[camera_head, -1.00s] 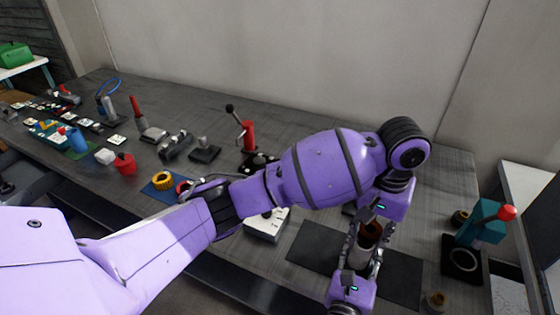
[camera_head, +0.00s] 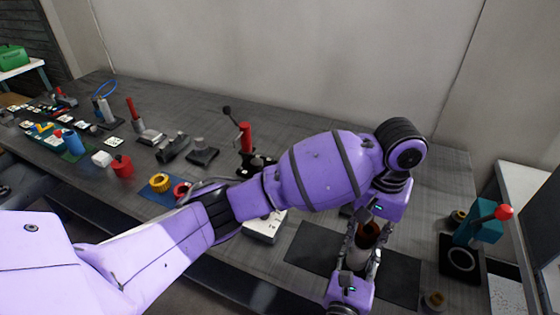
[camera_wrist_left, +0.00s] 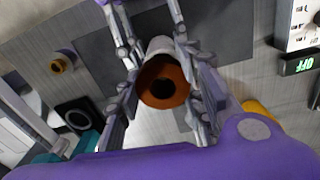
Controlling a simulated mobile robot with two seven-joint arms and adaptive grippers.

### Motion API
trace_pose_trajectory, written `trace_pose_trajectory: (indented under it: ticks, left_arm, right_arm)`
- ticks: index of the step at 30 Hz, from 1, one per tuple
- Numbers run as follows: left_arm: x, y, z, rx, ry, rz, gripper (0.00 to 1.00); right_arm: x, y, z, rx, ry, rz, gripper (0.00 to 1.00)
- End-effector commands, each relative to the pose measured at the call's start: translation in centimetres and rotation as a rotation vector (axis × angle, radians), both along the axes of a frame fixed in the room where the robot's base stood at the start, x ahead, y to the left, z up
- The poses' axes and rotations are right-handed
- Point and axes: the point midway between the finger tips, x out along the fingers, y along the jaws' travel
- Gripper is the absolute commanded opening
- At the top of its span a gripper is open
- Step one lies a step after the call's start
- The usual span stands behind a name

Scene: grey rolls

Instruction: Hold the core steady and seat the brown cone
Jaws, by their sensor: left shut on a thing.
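The core (camera_head: 357,258) is a grey tube between my two grippers, above a dark mat (camera_head: 310,247) at the right of the bench. The brown cone (camera_head: 368,232) is at the core's upper end; in the left wrist view the cone (camera_wrist_left: 163,82) shows its round dark hole, with the grey core (camera_wrist_left: 160,46) behind it. My left gripper (camera_head: 367,226) comes from the back and its fingers are shut on the cone. My right gripper (camera_head: 360,262) comes from the front, its fingers closed around the core. How deep the cone sits is hidden.
A teal press (camera_head: 478,228) with a red knob stands to the right. Small brass-coloured pieces (camera_head: 435,299) lie near it. A white box (camera_head: 264,229) is left of the mat, partly under my arm.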

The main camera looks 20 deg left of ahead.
Motion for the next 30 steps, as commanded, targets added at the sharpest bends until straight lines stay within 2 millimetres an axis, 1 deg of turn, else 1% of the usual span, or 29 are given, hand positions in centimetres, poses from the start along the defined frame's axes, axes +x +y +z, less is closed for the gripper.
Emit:
trace_pose_trajectory:
  ticks: [11,12,16,26,30]
  left_arm:
    - [0.1,-0.1,0.2,-0.001,-0.005,-0.001,0.0]
    - [0.1,-0.1,0.2,-0.001,-0.005,-0.001,0.0]
    - [0.1,-0.1,0.2,-0.001,-0.005,-0.001,0.0]
    - [0.1,-0.1,0.2,-0.001,-0.005,-0.001,0.0]
    - [0.1,-0.1,0.2,-0.001,-0.005,-0.001,0.0]
  right_arm:
    - [0.0,0.0,0.0,0.0,0.0,0.0,0.11]
    - [0.0,0.0,0.0,0.0,0.0,0.0,0.41]
    - [0.0,0.0,0.0,0.0,0.0,0.0,0.58]
    - [-0.1,0.0,0.0,0.0,0.0,0.0,0.59]
    - [-1.4,0.0,-0.2,0.0,0.003,0.0,0.59]
